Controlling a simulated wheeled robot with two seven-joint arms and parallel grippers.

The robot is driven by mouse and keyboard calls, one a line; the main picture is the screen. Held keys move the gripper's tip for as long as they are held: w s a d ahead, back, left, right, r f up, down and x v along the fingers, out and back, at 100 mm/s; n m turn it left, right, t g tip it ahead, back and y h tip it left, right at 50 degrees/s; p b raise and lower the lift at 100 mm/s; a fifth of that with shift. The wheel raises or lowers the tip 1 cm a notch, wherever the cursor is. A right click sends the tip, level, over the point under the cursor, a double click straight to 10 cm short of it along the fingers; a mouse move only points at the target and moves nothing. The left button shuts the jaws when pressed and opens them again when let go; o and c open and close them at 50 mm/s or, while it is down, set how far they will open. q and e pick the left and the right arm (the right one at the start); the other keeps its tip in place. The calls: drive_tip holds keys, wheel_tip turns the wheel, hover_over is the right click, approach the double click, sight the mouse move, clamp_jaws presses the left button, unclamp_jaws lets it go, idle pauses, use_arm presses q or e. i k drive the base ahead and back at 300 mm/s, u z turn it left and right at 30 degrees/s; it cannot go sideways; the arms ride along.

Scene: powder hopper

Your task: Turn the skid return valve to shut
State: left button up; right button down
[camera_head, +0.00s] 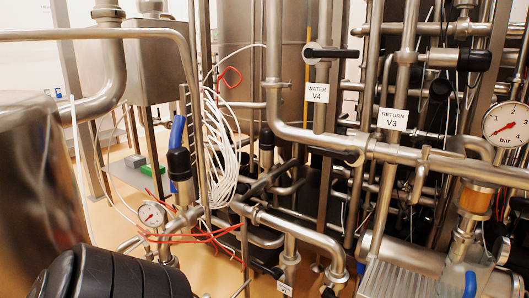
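A white tag reading RETURN V3 (392,119) hangs on a vertical steel pipe at the right of the head view. Near it, a short steel T-shaped handle (424,165) stands on the thick slanting pipe just below and right of the tag. A black-ended lever (474,60) lies level, pointing right, above and right of the tag. I cannot tell which of these handles belongs to the return valve, nor its open or shut position. Neither of my grippers is recognisable in the view.
A WATER V4 tag (317,92) hangs below a level black lever (332,53). Pressure gauges stand at the right (506,124) and lower left (151,214). White cables (222,150) hang in the middle. A ribbed black object (110,275) fills the bottom left corner. Dense pipework leaves little free room.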

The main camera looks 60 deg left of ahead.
sight(352, 158)
drive_tip(key=u, duration=1.05)
drive_tip(key=k, duration=1.05)
drive_tip(key=u, duration=0.7)
drive_tip(key=i, duration=1.2)
drive_tip(key=z, duration=0.1)
